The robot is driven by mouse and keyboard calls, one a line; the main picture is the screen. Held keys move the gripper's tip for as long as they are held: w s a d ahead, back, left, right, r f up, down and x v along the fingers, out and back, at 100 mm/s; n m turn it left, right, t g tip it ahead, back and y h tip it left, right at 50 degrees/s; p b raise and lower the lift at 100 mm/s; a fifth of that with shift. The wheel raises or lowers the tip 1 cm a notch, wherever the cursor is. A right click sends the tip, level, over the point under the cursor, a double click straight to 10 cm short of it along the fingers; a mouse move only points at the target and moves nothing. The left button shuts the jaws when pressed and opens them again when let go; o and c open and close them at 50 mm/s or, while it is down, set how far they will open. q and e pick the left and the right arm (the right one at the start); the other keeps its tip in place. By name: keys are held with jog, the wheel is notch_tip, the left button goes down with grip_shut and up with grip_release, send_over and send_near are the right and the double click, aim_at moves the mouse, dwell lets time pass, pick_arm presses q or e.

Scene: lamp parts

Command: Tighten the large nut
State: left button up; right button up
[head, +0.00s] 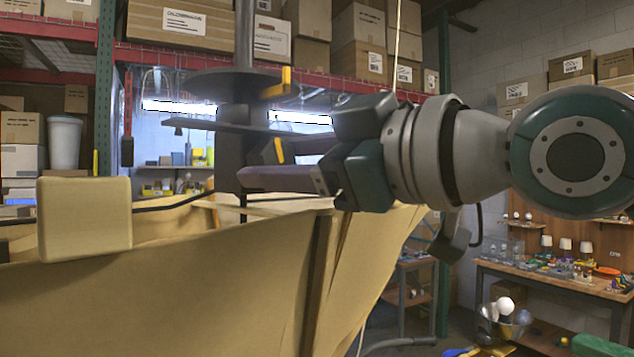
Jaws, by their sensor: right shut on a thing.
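A dark vertical lamp stem (244,35) rises through the middle of the view, with a wide dark disc (215,84) around it. Below the disc is a thicker dark round part (234,114), which looks like the large nut, though its edges are hard to tell. A large tan fabric shade (190,285) stands open in front and hides the lower stem. My left gripper is not in view.
A tan rounded block (85,220) stands at the shade's left rim. Metal shelving with cardboard boxes (185,20) fills the back. A wooden workbench (550,278) with small lamp parts is at the right.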

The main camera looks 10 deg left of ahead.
jog(key=shift+n, duration=0.5)
jog(key=o, duration=1.4)
jog(key=shift+c, duration=0.2)
jog(key=shift+d+b, duration=0.1)
jog(key=shift+b, duration=0.25)
jog(key=shift+s+d+f+b, duration=0.15)
jog(key=shift+s+d+b, duration=0.05)
jog(key=shift+d+b, duration=0.1)
jog(key=b+v, duration=0.5)
jog(key=v, duration=0.4)
